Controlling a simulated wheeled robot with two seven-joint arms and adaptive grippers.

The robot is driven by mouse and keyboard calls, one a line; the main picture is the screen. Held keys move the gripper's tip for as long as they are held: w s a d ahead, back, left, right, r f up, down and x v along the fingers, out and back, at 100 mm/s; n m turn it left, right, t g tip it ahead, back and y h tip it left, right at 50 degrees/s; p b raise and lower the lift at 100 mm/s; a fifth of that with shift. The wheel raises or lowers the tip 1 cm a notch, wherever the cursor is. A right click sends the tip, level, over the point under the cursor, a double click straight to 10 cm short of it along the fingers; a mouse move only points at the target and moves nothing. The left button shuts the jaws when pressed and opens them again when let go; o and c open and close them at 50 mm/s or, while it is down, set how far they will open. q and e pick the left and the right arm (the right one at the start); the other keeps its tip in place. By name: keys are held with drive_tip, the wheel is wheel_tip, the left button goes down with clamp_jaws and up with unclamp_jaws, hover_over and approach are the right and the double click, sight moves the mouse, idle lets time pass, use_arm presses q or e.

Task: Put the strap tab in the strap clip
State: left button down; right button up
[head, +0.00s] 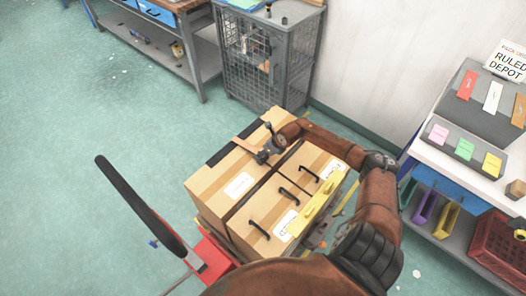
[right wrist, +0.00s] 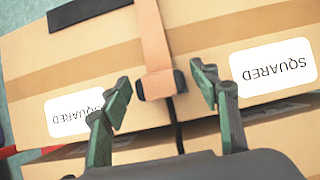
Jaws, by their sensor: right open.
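In the head view the tan strap (head: 243,145) runs across the box top to my gripper, which hides the clip. My right gripper (right wrist: 161,84) is open, one green finger on each side of the tab, apart from it; it also shows in the head view (head: 266,154). My left gripper is out of view.
The strapped box (head: 213,187) stands beside boxes with black handles (head: 259,229). A red cart part (head: 212,258) and a black push handle (head: 135,200) are at left. A wire cage cabinet (head: 268,60) stands behind. A workbench (head: 450,165) is at right.

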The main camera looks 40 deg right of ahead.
drive_tip(key=shift+r, duration=0.25)
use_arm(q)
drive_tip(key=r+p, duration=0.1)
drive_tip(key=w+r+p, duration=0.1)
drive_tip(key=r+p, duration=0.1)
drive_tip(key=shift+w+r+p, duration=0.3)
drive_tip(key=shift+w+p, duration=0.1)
use_arm(e)
drive_tip(key=v, duration=1.2)
drive_tip(key=shift+f, duration=0.15)
